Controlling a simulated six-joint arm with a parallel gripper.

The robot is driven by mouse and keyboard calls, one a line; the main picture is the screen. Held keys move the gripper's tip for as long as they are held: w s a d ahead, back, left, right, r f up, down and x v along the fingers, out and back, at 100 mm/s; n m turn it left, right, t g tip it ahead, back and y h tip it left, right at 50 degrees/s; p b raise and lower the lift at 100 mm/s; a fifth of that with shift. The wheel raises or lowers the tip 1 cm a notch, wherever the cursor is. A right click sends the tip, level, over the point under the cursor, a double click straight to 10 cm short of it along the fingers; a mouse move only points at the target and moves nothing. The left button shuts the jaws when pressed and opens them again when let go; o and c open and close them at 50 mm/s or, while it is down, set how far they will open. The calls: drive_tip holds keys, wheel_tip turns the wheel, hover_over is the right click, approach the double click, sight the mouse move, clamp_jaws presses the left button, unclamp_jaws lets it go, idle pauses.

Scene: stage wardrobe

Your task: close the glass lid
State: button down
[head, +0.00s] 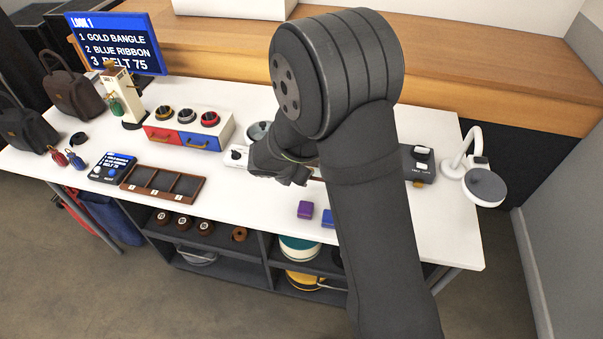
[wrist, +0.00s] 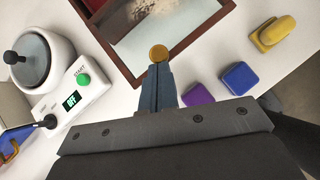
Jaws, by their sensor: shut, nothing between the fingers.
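A dark red-brown framed case (wrist: 118,60) with a pane-like pale and dark inside, seemingly the glass-lidded one, lies at the top of the wrist view. A round brass knob (wrist: 158,53) shows at its near edge. My gripper (wrist: 158,74) is shut and empty, its fingertips right at the knob; I cannot tell whether they touch it. How far the lid stands open cannot be told here. In the head view my arm hides nearly all of the case.
A white pot (wrist: 38,62) with a dark-knobbed lid and a START button (wrist: 83,79) stands left of the case. Purple (wrist: 197,95) and blue (wrist: 240,78) boxes and a yellow object (wrist: 272,33) lie to the right. A compartment tray (head: 163,184) and ring stand (head: 188,130) are further left.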

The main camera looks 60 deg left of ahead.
drive_tip(key=w+a, duration=0.8)
drive_tip(key=shift+w+a, duration=0.25)
drive_tip(key=s, duration=0.1)
drive_tip(key=s+d, duration=0.1)
drive_tip(key=s, duration=0.1)
drive_tip(key=s+r, duration=0.1)
drive_tip(key=shift+s+d, duration=0.15)
drive_tip(key=shift+s, duration=0.05)
drive_tip(key=v, duration=0.9)
drive_tip(key=shift+r, duration=0.3)
drive_tip(key=shift+f, duration=0.1)
